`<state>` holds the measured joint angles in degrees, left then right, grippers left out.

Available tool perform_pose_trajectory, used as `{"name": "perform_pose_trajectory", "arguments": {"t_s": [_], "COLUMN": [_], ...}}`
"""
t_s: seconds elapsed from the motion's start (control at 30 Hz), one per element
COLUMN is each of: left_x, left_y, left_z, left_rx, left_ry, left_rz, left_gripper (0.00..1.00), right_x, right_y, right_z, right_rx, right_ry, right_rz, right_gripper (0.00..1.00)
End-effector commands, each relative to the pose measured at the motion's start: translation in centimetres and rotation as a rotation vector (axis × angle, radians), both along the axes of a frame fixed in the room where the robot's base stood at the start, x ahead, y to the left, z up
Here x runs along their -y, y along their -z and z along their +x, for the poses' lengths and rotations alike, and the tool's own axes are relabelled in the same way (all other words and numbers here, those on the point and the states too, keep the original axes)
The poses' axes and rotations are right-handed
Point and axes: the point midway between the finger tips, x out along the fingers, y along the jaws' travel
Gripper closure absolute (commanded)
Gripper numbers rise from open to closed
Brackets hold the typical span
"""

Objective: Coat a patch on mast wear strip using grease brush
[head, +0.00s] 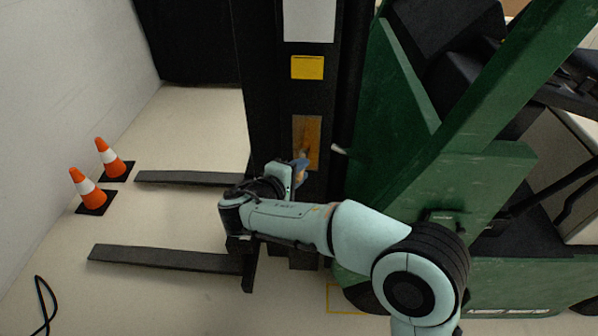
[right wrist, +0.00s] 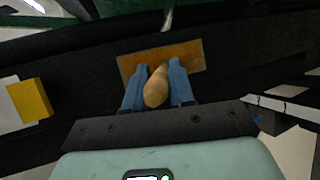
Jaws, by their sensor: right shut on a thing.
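The mast wear strip patch (head: 307,136) is a rusty orange-brown rectangle on the dark mast of the green forklift. My right gripper (head: 300,168) is at the lower part of this patch. In the right wrist view my right gripper (right wrist: 158,88) has its blue fingers shut on the tan handle of the grease brush (right wrist: 156,88). The handle points back toward the camera and its far end lies over the patch (right wrist: 188,55). The bristles are hidden, so I cannot tell whether they touch the patch. My left gripper is not in view.
A yellow label (head: 307,67) and a white plate (head: 309,20) are on the mast above the patch. Two dark forks (head: 165,259) extend left near the floor. Two orange cones (head: 86,187) stand by the left wall. The green forklift body (head: 395,130) is close on the right.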

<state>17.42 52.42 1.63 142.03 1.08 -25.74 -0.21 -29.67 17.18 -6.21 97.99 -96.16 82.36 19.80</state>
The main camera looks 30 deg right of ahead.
Motion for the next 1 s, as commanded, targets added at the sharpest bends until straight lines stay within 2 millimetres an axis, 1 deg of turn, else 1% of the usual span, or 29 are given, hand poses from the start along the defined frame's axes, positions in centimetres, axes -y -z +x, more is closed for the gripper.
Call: {"name": "perform_pose_trajectory", "arguments": {"t_s": [0.33,0.8,1.0], "left_x": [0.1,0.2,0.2], "left_y": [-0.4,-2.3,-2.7], "left_z": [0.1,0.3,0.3], "left_rx": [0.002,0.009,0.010], "left_ry": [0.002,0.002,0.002], "left_rz": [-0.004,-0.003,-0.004], "left_gripper": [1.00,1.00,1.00], "right_x": [0.1,0.0,0.1], "right_y": [-0.4,-2.8,-3.4], "right_z": [0.0,0.0,0.0], "right_rx": [0.003,0.005,0.004], "right_ry": [0.000,0.001,0.001], "right_rz": [-0.001,-0.001,-0.001], "right_gripper": [1.00,1.00,1.00]}}
